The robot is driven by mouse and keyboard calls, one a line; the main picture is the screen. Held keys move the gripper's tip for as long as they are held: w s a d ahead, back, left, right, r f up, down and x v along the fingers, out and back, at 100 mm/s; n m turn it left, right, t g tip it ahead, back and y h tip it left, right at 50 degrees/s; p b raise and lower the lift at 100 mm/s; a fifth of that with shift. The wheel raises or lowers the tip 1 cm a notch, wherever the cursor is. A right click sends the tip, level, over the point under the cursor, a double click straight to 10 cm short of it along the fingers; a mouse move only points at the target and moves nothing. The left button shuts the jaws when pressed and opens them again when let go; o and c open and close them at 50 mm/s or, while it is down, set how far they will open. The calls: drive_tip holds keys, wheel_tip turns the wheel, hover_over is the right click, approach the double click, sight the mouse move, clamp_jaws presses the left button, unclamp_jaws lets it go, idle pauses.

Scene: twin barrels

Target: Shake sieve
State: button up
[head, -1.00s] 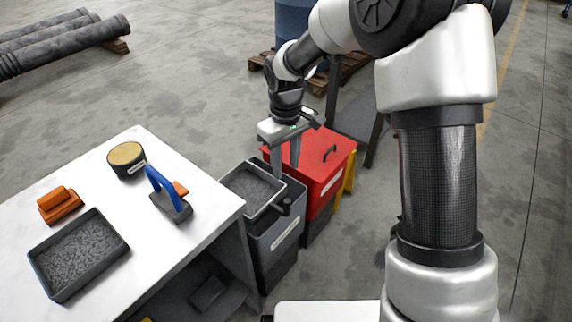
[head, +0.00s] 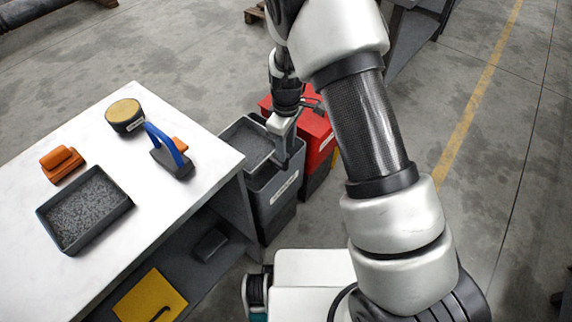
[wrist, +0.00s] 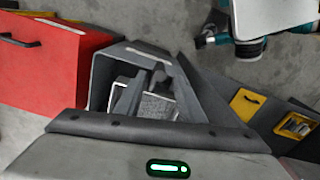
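The sieve (head: 246,140), a grey rectangular frame with grey mesh or grit inside, sits over the top of a grey bin (head: 274,196) beside the white table. Part of it, with grey speckled content, shows in the wrist view (wrist: 158,106). My gripper (head: 284,160) points down at the sieve's right end, by the bin's near right rim. Its fingers overlap the place of the sieve's handle and hide it. In the wrist view dark fingers reach down within the bin's outline. Whether they are closed on the handle cannot be made out.
A red lidded bin (head: 318,136) stands right behind the grey bin. The white table (head: 190,205) holds a grit tray (head: 84,210), a blue-handled tool (head: 168,150), an orange block (head: 62,162) and a round tub (head: 125,115). A yellow item (head: 150,297) lies on the lower shelf.

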sight(286, 164)
wheel_tip(286, 164, down, 9)
drive_tip(key=shift+r+b, duration=0.2)
drive_tip(key=shift+b, duration=0.45)
clamp_jaws()
